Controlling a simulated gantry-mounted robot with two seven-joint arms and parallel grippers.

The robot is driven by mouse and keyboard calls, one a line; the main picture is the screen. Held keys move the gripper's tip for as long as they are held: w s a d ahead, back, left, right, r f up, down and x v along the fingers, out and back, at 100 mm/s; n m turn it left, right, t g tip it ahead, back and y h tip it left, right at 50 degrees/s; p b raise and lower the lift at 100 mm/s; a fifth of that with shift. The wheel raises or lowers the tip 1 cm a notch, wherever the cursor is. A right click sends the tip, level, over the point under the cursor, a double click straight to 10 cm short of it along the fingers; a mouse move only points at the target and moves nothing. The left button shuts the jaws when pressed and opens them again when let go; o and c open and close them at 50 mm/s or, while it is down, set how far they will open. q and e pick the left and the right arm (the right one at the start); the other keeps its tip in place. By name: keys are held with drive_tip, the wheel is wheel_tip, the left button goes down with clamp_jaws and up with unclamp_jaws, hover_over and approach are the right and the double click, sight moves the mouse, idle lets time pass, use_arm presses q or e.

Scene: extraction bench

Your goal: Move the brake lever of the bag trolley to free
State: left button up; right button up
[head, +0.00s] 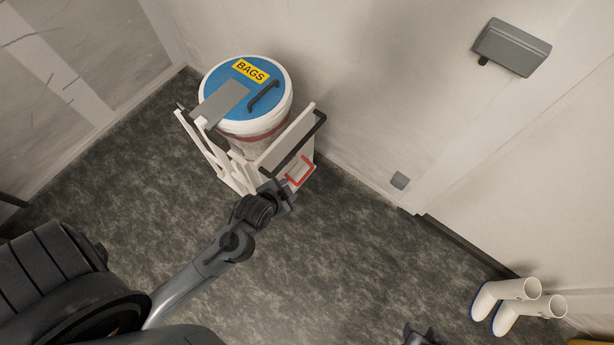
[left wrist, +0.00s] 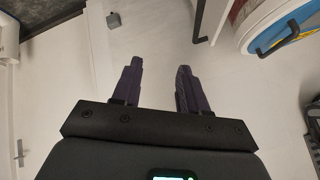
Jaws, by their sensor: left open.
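The bag trolley (head: 222,168) is a white frame with a black push handle (head: 292,146). It carries a white bin with a blue lid (head: 221,77) labelled BAGS. A red-edged panel (head: 300,171) sits low on the trolley's near right side. I cannot make out the brake lever or its position; my gripper may hide part of it. My left gripper (head: 287,190) is at the trolley's near end, beside the red-edged panel. In the left wrist view its purple fingers (left wrist: 160,68) are apart with nothing between them. My right gripper (head: 418,334) is partly visible at the bottom edge, away from the trolley.
The trolley stands by the pale wall near the corner. A grey box (head: 511,47) is mounted on the wall, with a small grey box (head: 399,181) lower down. White boots (head: 512,302) stand at the right. The dark floor (head: 345,255) between is clear.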

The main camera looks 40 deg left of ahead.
use_arm(q)
drive_tip(key=w+a+f+m+t+y+b, duration=0.1)
drive_tip(key=w+a+f+y+b, duration=0.15)
drive_tip(key=f+b, duration=0.6)
drive_tip(key=w+a+f+t+y+b, duration=0.1)
drive_tip(key=w+a+f+y+b, duration=0.15)
drive_tip(key=f+b, duration=0.65)
drive_tip(key=m+t+y+b, duration=0.15)
drive_tip(key=y+b, duration=0.35)
drive_tip(key=b, duration=3)
approach(306, 176)
drive_tip(key=f, duration=0.1)
drive_tip(key=b+x, duration=0.4)
drive_tip(key=x, duration=0.5)
drive_tip(key=shift+b, duration=0.4)
drive_tip(key=shift+w+a, duration=0.45)
clamp_jaws()
